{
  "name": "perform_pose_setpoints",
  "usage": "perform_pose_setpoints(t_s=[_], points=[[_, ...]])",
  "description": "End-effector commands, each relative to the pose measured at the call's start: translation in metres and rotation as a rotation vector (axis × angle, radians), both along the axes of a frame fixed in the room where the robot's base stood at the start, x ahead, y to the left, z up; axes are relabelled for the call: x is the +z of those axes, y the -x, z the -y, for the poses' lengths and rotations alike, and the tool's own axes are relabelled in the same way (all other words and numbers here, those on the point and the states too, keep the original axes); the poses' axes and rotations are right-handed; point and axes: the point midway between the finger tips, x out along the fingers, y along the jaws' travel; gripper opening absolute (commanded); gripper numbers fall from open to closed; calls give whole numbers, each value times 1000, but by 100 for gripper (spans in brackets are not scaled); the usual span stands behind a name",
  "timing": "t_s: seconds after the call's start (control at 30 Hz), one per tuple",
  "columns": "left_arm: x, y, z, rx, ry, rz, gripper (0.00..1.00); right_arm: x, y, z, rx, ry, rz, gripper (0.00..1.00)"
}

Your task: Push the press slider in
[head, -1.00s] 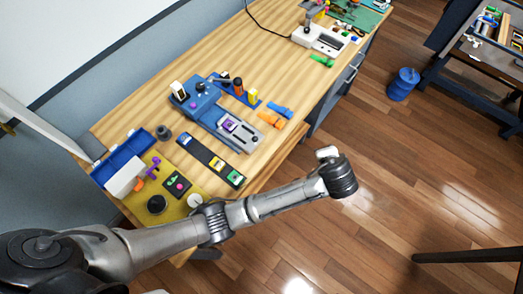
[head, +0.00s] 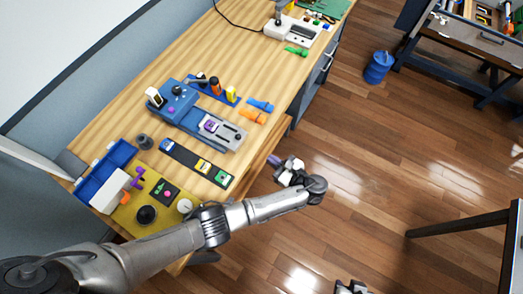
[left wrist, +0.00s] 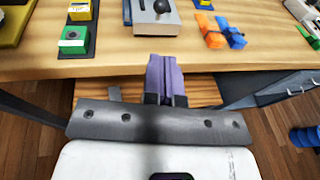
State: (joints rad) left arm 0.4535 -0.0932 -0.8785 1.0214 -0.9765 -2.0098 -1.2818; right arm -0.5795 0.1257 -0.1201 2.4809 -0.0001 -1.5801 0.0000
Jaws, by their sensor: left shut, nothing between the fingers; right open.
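The press is a blue block (head: 172,110) on the bench in the head view. Its grey slider plate (head: 222,139) extends toward the bench's front edge and carries a purple piece (head: 210,126). In the left wrist view the plate's near end (left wrist: 149,27) shows at the top with a dark round knob (left wrist: 160,6). My left gripper (head: 274,160) is shut and empty, off the bench's front edge, apart from the plate. Its purple fingers (left wrist: 165,76) point toward the bench. My right gripper (head: 350,288) is open, only partly visible at the bottom edge.
A dark strip with coloured blocks (head: 190,159) lies left of the plate. Orange (head: 252,116) and blue (head: 262,105) pieces lie to its right. A yellow panel (head: 128,214) with knobs and a blue bin (head: 92,188) are at the left.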

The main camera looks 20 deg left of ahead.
Motion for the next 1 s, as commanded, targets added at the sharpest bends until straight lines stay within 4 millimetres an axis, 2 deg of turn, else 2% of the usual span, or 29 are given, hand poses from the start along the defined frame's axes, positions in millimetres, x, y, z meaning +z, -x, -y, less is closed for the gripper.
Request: perform_pose_setpoints(t_s=[0.23,0.6,0.8,1.0], points=[[-9,-13,-42,0,-4,3,0,-10,0,0,-1,-1,-2,43],[-20,-31,-99,1,-1,2,0,-8,1,-2,-4,-6,-3,43],[-24,-36,-116,0,0,1,0,-8,0,-3,-6,-9,-2,43],[-25,-38,-122,-1,2,2,0,-8,0,-3,-6,-9,-2,43]])
